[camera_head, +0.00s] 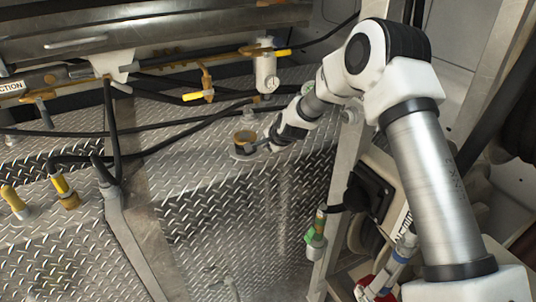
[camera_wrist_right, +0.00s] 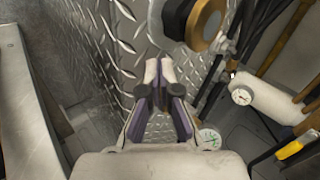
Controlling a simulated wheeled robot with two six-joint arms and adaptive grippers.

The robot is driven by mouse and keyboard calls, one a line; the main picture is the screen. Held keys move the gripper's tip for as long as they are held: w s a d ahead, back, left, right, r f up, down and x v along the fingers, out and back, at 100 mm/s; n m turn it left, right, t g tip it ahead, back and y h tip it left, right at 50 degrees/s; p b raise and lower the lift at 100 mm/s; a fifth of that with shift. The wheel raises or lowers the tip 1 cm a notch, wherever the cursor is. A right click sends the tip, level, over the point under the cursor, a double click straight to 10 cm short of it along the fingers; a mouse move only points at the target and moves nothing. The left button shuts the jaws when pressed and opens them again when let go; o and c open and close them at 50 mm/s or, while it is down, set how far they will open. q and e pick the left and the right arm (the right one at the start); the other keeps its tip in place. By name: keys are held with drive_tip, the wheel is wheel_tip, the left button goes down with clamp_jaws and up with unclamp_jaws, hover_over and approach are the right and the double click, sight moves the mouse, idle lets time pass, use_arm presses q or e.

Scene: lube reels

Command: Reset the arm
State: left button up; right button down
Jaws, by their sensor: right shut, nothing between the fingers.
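My right arm (camera_head: 430,170) comes in from the right in the head view and reaches left to the diamond-plate deck. My right gripper (camera_head: 266,146) is at its far end, just right of a brass-coloured round fitting (camera_head: 244,138). In the right wrist view the gripper (camera_wrist_right: 159,68) is shut with its fingertips together and nothing between them. The brass-ringed fitting (camera_wrist_right: 207,25) is above and right of the fingertips there. I cannot tell from these views whether they touch. My left gripper is not in view.
Black hoses and yellow-handled valves (camera_head: 199,96) run along the back. A white canister (camera_head: 266,72) stands behind the gripper; a gauge (camera_wrist_right: 241,96) shows in the wrist view. A metal post (camera_head: 347,165) is close to my right arm. Open diamond plate (camera_head: 230,220) lies in front.

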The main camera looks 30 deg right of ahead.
drive_tip(key=shift+s+a+f, duration=0.2)
drive_tip(key=shift+s+f, duration=0.15)
drive_tip(key=shift+f, duration=0.15)
